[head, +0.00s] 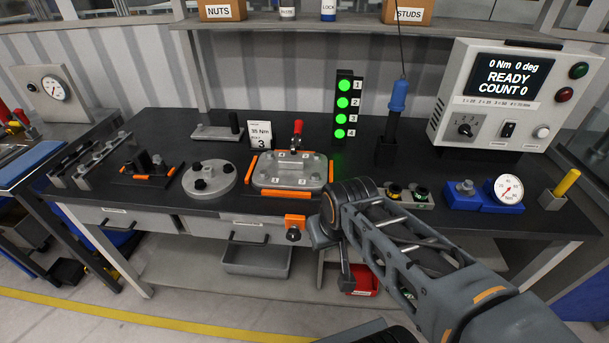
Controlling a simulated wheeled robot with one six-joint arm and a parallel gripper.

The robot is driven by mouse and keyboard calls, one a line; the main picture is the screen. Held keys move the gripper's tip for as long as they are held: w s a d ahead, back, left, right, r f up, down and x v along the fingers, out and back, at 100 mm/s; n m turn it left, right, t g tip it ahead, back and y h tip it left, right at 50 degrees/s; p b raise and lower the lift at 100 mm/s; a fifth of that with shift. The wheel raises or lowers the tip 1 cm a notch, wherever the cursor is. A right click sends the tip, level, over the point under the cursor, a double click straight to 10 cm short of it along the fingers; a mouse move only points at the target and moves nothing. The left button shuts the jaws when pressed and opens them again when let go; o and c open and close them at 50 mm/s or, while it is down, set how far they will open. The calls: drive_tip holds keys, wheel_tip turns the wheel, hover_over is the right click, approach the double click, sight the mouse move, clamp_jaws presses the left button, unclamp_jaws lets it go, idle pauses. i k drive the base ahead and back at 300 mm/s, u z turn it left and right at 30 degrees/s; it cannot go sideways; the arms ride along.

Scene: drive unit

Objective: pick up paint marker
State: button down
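A yellow stick-like thing, which looks like the paint marker (567,183), stands tilted in a small grey block holder (551,200) at the right end of the dark workbench. Its lower end is hidden in the holder. My gripper (347,284) hangs in front of the bench's front edge, near the middle of the view, below the bench top. It is well to the left of the marker and apart from it. My own arm partly hides it, and I cannot tell whether its fingers are open or shut.
A blue stand with a round dial gauge (508,190) is just left of the marker holder. A control box (501,97) stands behind. A clamped plate fixture (291,171) and a blue-handled tool (398,96) are further left. Bare bench top (440,170) shows between.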

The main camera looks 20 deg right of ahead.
sight(573, 174)
drive_tip(key=z, duration=3.5)
drive_tip(key=i, duration=1.6)
drive_tip(key=u, duration=3.5)
